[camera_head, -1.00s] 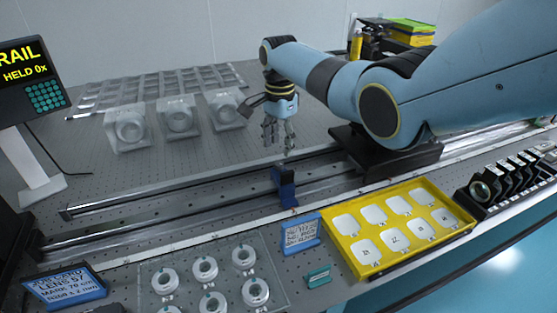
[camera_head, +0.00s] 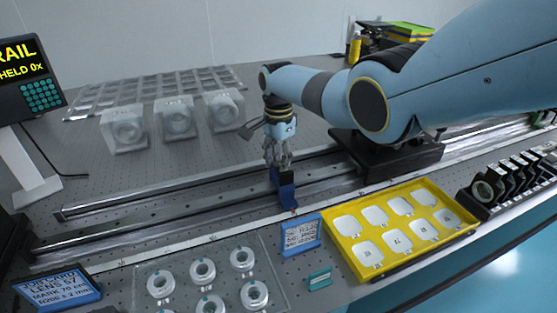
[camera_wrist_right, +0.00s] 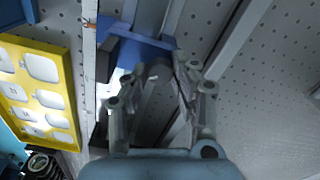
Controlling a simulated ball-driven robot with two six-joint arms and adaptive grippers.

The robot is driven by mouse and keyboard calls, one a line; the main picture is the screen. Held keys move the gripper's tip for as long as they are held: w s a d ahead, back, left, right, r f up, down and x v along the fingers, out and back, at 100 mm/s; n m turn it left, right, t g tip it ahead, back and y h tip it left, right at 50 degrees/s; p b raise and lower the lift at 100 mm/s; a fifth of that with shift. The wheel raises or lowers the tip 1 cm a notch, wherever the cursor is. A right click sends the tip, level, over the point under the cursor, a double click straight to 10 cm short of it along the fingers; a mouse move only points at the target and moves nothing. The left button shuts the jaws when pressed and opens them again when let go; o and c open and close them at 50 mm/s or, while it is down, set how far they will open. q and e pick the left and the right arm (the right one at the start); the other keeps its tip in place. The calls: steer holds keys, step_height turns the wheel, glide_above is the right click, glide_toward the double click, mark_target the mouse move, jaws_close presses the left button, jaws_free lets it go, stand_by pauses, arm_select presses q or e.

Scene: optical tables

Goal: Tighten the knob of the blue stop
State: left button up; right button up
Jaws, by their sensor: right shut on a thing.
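The blue stop (camera_head: 285,190) sits on the rail (camera_head: 190,205) in the middle of the head view. It also shows in the right wrist view (camera_wrist_right: 135,45), at the top left of centre. The knob itself is mostly hidden by the fingers. My left gripper is not in view.
A yellow tray (camera_head: 385,262) with white plates lies in front on the right. A blue label card (camera_head: 301,235) stands just in front of the stop. Lens rings lie on a clear plate (camera_head: 180,265) at front left. Pale mounts (camera_head: 175,120) stand behind the rail.

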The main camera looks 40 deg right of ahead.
jaws_close()
